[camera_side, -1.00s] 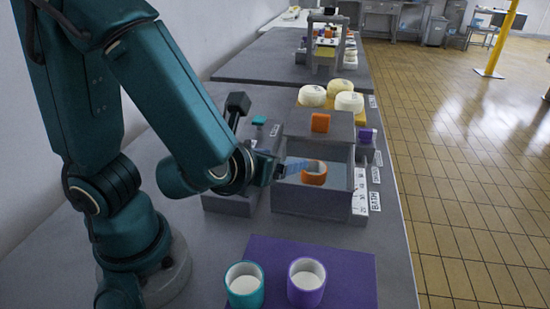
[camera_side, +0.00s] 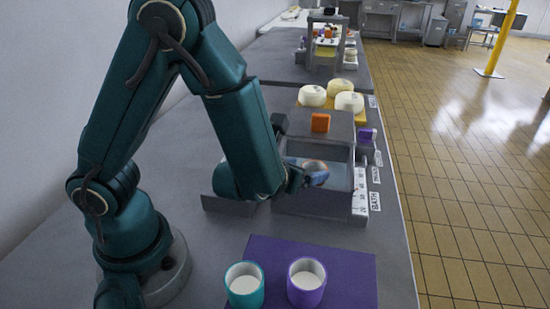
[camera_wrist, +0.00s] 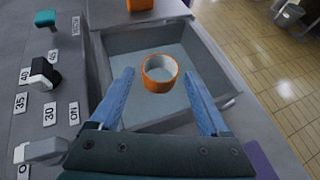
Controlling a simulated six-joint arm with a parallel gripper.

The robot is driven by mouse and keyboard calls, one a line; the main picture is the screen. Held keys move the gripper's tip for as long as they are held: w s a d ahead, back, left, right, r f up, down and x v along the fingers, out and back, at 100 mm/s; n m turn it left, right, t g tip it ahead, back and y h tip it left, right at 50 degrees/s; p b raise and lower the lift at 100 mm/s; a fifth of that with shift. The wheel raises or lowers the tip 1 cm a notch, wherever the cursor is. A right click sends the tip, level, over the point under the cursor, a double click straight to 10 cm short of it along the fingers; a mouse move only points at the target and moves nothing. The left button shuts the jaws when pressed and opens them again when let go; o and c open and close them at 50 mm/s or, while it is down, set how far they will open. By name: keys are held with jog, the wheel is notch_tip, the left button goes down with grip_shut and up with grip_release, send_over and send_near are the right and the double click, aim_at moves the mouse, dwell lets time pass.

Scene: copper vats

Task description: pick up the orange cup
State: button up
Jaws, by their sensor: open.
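The orange cup (camera_wrist: 160,73) stands in a grey square basin (camera_wrist: 190,113), with its pale inside showing in the wrist view. My gripper (camera_wrist: 160,82) is open, with one blue finger toward each side of the cup and the cup a little beyond the tips. I see no contact between fingers and cup. In the side view my gripper (camera_side: 312,178) is at the basin, close to the cup.
A teal cup (camera_side: 245,285) and a purple cup (camera_side: 307,282) stand on a purple mat (camera_side: 350,265) in front. An orange block (camera_side: 320,122) is behind the basin, with several cheese-like rounds (camera_side: 349,102) farther back. The basin walls surround the cup. A panel with levers (camera_wrist: 43,75) lies left.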

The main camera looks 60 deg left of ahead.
aim_at(319, 166)
jog(key=shift+x, duration=1.8)
jog(key=c, duration=1.2)
jog(key=shift+r, duration=0.1)
